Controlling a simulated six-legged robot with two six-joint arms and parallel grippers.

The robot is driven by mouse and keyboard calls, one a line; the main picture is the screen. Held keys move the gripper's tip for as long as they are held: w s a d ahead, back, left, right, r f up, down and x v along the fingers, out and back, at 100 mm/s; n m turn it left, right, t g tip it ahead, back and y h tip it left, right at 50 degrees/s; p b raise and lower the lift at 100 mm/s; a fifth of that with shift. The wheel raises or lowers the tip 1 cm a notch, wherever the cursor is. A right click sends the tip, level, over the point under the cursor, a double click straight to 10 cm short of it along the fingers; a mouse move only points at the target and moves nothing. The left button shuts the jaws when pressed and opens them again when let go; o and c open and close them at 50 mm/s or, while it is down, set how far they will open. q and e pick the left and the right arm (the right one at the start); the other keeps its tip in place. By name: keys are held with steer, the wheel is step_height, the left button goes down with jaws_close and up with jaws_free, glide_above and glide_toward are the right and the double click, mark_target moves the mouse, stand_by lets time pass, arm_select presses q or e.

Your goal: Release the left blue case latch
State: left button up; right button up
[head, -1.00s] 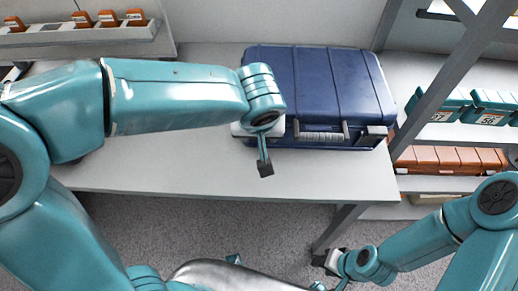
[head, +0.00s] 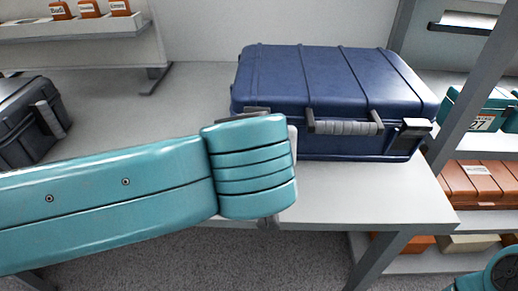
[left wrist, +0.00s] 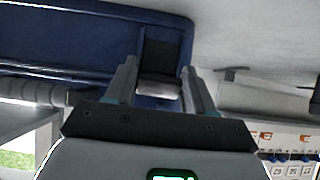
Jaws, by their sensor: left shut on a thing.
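The blue case (head: 330,80) lies closed on the table, with its grey handle (head: 345,127) on the front face. The right latch (head: 415,126) is dark with a light grey top. The left latch is mostly covered by my left arm in the head view. The left wrist view shows the left latch (left wrist: 159,88), a dark and silver piece on the blue case (left wrist: 80,35). My left gripper (left wrist: 160,82) has its fingers on both sides of this latch, shut on it. In the head view, my left wrist hides the fingers. My right gripper is out of view.
The case stands on a light grey table (head: 390,190) near its front edge. A dark case (head: 30,120) lies at the left. Orange boxes (head: 90,8) sit on a shelf behind. Shelves at right hold teal (head: 485,112) and orange cases (head: 475,182).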

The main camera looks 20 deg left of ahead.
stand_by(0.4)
arm_select(q)
steer(key=o, duration=1)
steer(key=shift+c, duration=0.2)
steer(key=shift+s+r, duration=0.1)
